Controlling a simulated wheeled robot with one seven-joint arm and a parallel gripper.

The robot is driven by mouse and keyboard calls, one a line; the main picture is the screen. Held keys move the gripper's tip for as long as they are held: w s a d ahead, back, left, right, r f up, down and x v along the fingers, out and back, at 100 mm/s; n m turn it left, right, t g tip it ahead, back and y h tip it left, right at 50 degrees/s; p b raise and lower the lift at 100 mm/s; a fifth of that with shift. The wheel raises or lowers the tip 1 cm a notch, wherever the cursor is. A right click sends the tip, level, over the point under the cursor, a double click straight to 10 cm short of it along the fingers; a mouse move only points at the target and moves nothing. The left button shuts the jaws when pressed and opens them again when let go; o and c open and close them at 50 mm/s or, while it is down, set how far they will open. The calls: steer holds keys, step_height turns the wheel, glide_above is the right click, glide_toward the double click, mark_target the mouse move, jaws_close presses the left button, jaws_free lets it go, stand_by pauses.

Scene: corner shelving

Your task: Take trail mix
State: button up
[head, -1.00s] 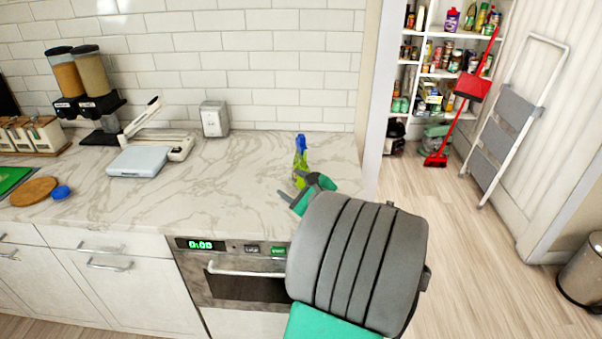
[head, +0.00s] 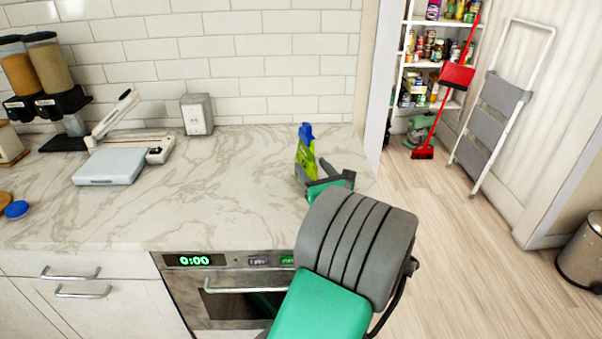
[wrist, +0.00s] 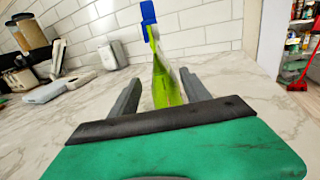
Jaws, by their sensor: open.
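No trail mix can be made out by label in either view. The pantry shelves (head: 428,62) at the back right hold several small jars, cans and packets, too small to read. My gripper (head: 322,170) is open over the right end of the marble counter. In the wrist view my gripper (wrist: 155,95) has its two grey fingers apart. A green spray bottle with a blue top (head: 305,150) stands upright just beyond the fingers; it also shows between them in the wrist view (wrist: 162,75). I cannot tell whether they touch it.
The counter (head: 230,185) carries a scale (head: 112,167), a napkin holder (head: 197,114) and food dispensers (head: 48,70). A red broom (head: 432,125) and a step ladder (head: 490,115) lean near the shelves. A bin (head: 582,255) stands at the right. The wooden floor between is clear.

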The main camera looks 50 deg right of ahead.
mark_target(306, 157)
steer(key=x, duration=0.5)
steer(key=shift+w+d+r, duration=0.1)
steer(key=shift+w+d, duration=0.1)
steer(key=shift+d, duration=0.2)
steer(key=shift+a, duration=0.1)
jaws_close()
